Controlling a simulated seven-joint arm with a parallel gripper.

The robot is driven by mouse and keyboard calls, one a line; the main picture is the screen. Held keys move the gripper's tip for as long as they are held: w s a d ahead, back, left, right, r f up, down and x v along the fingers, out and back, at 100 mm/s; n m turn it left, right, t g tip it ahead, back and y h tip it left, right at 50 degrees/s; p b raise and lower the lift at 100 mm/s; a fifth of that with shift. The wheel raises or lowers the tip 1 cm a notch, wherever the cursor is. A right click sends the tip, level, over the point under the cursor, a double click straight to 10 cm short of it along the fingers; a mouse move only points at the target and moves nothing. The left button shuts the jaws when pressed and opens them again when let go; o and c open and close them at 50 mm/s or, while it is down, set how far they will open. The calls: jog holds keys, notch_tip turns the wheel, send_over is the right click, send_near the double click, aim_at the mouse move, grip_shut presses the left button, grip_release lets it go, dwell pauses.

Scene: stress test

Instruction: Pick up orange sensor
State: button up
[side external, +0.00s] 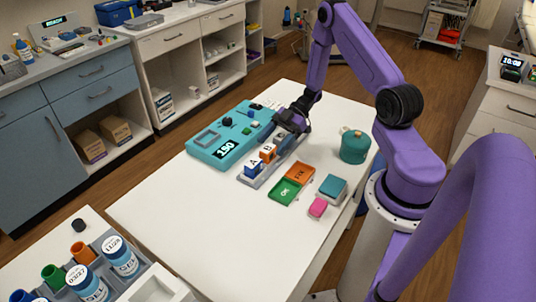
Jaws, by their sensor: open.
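The orange sensor (268,153), a small block marked B, sits in a grey rack (246,181) on the white table. A blue block marked A (253,170) stands in front of it in the same rack. My gripper (286,129) is open, low over the far end of the rack, just behind and to the right of the orange sensor. Its fingers are dark and small here, and they partly hide a greyish block (280,140) behind the sensor. I cannot tell whether the fingers touch anything.
A teal device (205,150) reading 150 lies left of the rack. Right of it are a green OK tray (284,195), an orange FIX tray (301,172), a teal box (333,187), a pink block (318,207) and a teal pot (354,147). The table's front is clear.

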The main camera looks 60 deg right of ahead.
jog(key=shift+w+a+f, duration=0.1)
jog(key=shift+a+f, duration=0.3)
jog(key=shift+a, duration=0.2)
jog(key=c, duration=1.2)
jog(key=shift+r, duration=0.15)
